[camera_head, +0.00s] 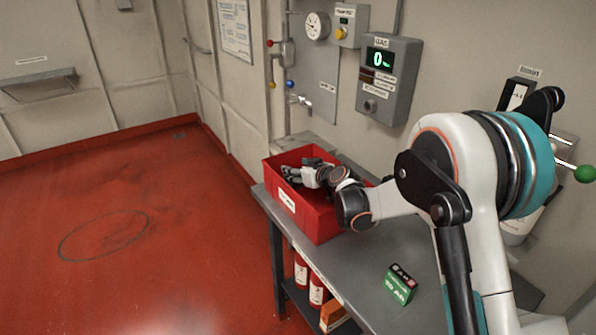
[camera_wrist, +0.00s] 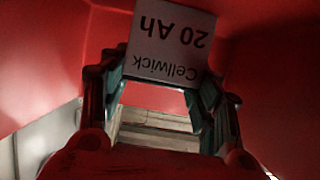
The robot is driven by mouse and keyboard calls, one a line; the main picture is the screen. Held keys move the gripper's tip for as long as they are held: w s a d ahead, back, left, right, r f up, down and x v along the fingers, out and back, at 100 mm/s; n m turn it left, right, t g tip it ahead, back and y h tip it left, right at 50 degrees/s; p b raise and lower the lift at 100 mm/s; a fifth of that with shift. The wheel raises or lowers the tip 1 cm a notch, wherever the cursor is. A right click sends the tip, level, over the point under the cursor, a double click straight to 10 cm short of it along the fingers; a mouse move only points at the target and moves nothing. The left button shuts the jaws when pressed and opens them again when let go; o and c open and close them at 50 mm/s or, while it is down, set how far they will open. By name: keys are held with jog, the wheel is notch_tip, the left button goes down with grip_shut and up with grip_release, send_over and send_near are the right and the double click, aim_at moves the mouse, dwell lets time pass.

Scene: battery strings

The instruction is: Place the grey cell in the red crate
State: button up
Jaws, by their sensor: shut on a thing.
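The red crate (camera_head: 318,222) stands on the far end of the grey bench, with a white label on its side. My gripper (camera_head: 290,172) reaches down inside the crate's opening. In the wrist view, my gripper (camera_wrist: 158,85) is shut on the grey cell (camera_wrist: 172,42), whose face reads "Cellwick 20 Ah" upside down. Red crate walls (camera_wrist: 265,65) surround the cell in that view. The cell is hard to make out in the head view. I cannot tell whether it touches the crate floor.
A green battery (camera_head: 401,284) stands on the bench top (camera_head: 350,262) nearer to me. Red cylinders (camera_head: 317,290) and an orange box (camera_head: 333,317) are on the shelf below. A tap (camera_head: 300,102) and a meter box (camera_head: 389,80) are on the wall behind the crate.

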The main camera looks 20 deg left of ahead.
jog(key=o, duration=1.2)
jog(key=shift+o, duration=0.2)
jog(key=shift+d+r, duration=0.1)
jog(key=shift+r, duration=0.05)
jog(key=p+v, duration=0.2)
jog(key=v, duration=0.5)
jog(key=shift+s+d, duration=0.1)
